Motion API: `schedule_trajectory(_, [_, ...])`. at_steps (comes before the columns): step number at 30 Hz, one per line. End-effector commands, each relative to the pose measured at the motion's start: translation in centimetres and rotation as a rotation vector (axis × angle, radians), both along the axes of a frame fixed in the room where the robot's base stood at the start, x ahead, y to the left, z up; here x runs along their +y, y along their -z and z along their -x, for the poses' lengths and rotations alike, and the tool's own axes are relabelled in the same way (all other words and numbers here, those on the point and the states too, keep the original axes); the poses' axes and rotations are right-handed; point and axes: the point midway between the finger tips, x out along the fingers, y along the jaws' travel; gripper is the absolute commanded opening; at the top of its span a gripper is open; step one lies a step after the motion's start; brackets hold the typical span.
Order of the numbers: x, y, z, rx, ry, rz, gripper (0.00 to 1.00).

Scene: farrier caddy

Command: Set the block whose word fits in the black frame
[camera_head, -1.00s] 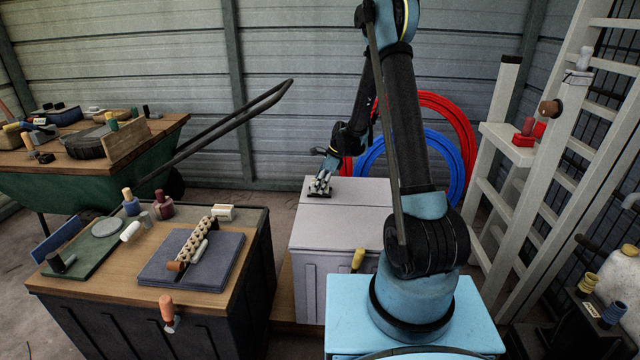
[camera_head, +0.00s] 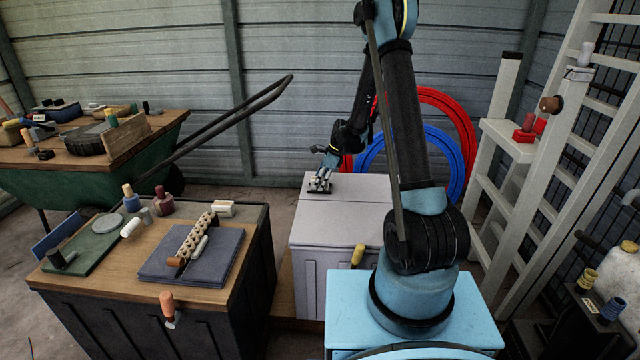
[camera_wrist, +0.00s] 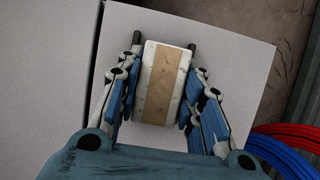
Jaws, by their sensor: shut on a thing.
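My gripper (camera_head: 320,183) is low over the far left part of the white chest lid. In the wrist view my gripper (camera_wrist: 164,90) is shut on a white block (camera_wrist: 183,85) with a tan band along its top, its fingers on both long sides. No word can be read on the block. In the head view it is too small to make out between the fingers. Dark edges show around the fingertips in both views, but I cannot tell whether they belong to the black frame or to the fingers. I cannot tell whether the block touches the lid.
The white chest lid (camera_head: 355,211) is otherwise clear. A workbench at left holds a blue-grey mat (camera_head: 165,265), a beaded roll (camera_head: 194,240), a small white block (camera_head: 224,208) and bottles. A loaded wheelbarrow (camera_head: 155,145) stands behind. Hoses (camera_head: 455,120) and ladders (camera_head: 500,95) are at right.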

Motion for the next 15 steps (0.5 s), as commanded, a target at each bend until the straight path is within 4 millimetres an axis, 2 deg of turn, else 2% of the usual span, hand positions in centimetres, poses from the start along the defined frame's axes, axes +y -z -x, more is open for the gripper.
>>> schedule_trajectory(6, [0.00,0.27,0.00,0.000,0.000,0.000,0.10])
schedule_trajectory(7, [0.00,0.25,0.00,0.000,0.000,0.000,0.41])
schedule_trajectory(9, [0.00,0.24,0.00,0.000,0.000,0.000,0.57])
schedule_trajectory(15, [0.00,0.24,-0.01,0.000,0.000,0.000,0.58])
